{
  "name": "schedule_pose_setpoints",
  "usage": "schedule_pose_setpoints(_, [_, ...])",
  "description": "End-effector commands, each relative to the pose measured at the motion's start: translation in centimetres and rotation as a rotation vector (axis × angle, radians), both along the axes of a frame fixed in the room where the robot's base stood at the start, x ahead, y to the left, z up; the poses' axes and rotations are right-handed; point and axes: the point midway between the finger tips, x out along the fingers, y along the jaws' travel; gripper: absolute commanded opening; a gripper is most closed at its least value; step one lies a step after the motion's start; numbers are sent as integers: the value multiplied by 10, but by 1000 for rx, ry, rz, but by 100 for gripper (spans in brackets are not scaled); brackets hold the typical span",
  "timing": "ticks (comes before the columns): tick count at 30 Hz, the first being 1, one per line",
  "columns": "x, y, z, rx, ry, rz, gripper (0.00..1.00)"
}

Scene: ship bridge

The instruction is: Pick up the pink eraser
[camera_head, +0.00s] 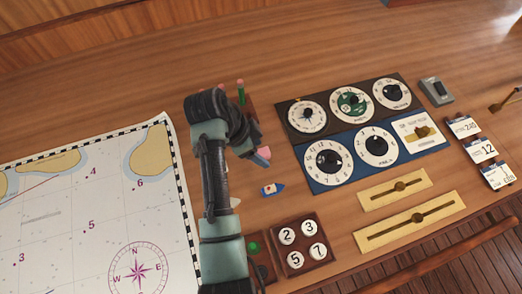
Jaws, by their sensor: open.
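A small pink block with a blue-grey end, which looks like the pink eraser (263,153), shows just right of my arm's wrist, left of the dial panels. My gripper (248,150) is the dark end of the arm, bent down to the right beside the pink block. It is open. My wrist hides most of its fingers, so I cannot tell whether the block lies between them or only close by. I also cannot tell whether they touch.
A toy boat (273,189) lies just below the pink block. Pencils (241,90) stand in a holder behind my wrist. A chart (75,215) covers the left. Dial panels (296,140), sliders (410,222) and a number-button box (303,266) fill the right. Bare wood lies behind.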

Motion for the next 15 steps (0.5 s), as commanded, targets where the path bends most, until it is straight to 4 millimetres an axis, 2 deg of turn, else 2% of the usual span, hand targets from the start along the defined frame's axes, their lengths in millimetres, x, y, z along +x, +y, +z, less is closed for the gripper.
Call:
schedule_pose_setpoints(6, [0, 0, -1, 0, -1, -1, 68])
schedule_pose_setpoints(8, [0, 0, -1, 0, -1, -1, 58])
schedule_pose_setpoints(15, [0, 0, -1, 0, -1, -1, 15])
